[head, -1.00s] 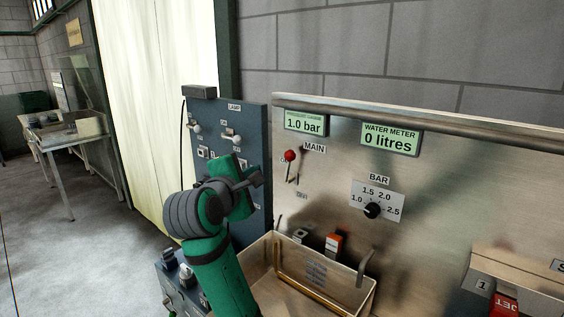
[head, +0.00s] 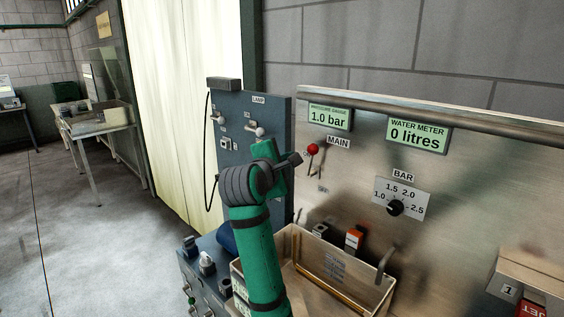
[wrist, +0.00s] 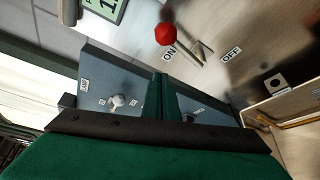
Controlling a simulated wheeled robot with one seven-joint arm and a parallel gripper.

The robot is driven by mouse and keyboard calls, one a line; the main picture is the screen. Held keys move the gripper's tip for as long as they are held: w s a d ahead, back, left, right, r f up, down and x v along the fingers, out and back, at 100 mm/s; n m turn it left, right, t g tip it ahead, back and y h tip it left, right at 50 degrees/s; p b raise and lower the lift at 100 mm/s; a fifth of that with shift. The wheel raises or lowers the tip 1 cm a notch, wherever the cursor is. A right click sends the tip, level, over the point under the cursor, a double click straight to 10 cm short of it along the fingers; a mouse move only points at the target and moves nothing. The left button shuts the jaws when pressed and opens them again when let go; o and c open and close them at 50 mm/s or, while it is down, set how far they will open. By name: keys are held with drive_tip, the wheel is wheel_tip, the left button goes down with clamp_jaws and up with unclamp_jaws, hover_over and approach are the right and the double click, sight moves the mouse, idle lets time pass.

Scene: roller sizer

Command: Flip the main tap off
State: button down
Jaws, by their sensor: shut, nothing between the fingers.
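The main tap is a lever with a red ball knob (head: 313,149) on the steel panel, below the MAIN label. In the wrist view the red knob (wrist: 165,34) stands by the ON label (wrist: 169,53), at the end of its slot away from the OFF label (wrist: 231,53). My gripper (head: 298,158) is shut and empty, just left of and slightly below the knob in the head view. In the wrist view the closed fingers (wrist: 162,80) point toward the panel below the knob, with a gap in the picture. I cannot tell the exact depth between them.
A blue switch panel (head: 275,110) with a lamp label stands close behind my gripper. The pressure gauge (head: 329,117) reads 1.0 bar and the water meter (head: 417,134) 0 litres. A BAR dial (head: 396,208) is to the right. A steel basin (head: 372,298) lies below.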

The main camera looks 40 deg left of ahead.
sight(311, 161)
drive_tip(key=shift+w+d+r, duration=0.35)
drive_tip(key=shift+w+d, duration=0.15)
drive_tip(key=shift+d, duration=0.25)
drive_tip(key=shift+w+d+r, duration=0.3)
drive_tip(key=shift+w+d, duration=0.2)
drive_tip(key=shift+d, duration=0.25)
